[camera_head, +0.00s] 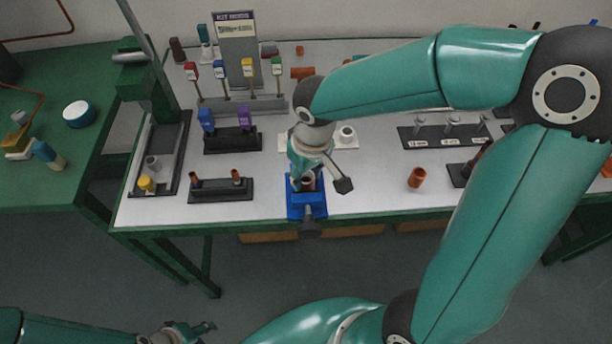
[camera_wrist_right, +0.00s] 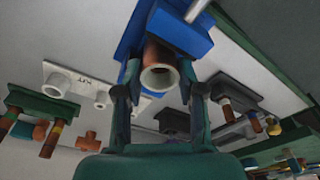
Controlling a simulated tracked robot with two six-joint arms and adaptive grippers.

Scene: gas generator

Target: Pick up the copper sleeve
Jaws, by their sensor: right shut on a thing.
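A copper sleeve (camera_wrist_right: 158,62) with a pale inner ring sits at the blue vise (camera_wrist_right: 182,33), between the fingers of my right gripper (camera_wrist_right: 160,92). In the head view the right gripper (camera_head: 307,174) reaches down to the blue vise (camera_head: 307,207) at the table's front edge, closed on the sleeve (camera_head: 308,184). The gripper hides part of the sleeve. Another short copper piece (camera_head: 416,177) stands on the table to the right. My left gripper (camera_head: 193,331) is low at the bottom edge, away from the table; its jaw opening is unclear.
A dark rack with copper pieces (camera_head: 221,190) stands left of the vise. Behind it are a holder with blue and purple items (camera_head: 232,140) and a row of coloured tags (camera_head: 235,104). A holder with metal pegs (camera_head: 443,137) is right. White table is clear around the right copper piece.

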